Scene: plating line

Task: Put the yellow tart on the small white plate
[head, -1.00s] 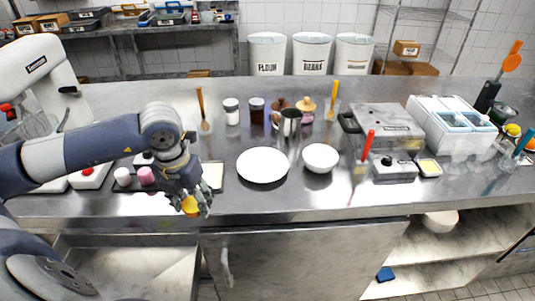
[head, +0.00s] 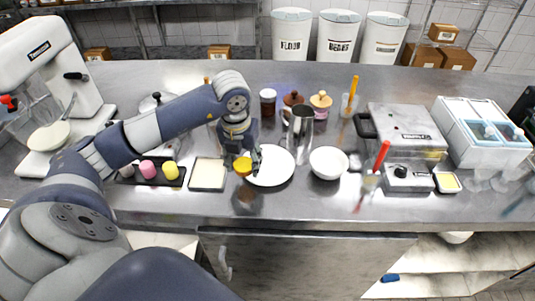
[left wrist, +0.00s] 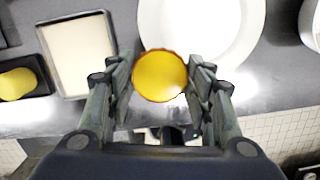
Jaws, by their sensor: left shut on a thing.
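My left gripper (head: 247,163) is shut on the yellow tart (head: 242,166), close to the left rim of the white plate (head: 272,178). In the left wrist view the round tart (left wrist: 160,76) sits between the two fingers of the gripper (left wrist: 160,84). There it overlaps the near-left rim of the plate (left wrist: 215,25). The plate's visible surface is empty. I cannot tell how high the tart is above the counter. My right gripper is not in view.
A white bowl (head: 328,164) stands right of the plate, with a metal pitcher (head: 299,135) behind. A pale rectangular tray (head: 208,187) and a dark tray (head: 128,181) with pink and yellow items lie left. The counter front (head: 310,208) is clear.

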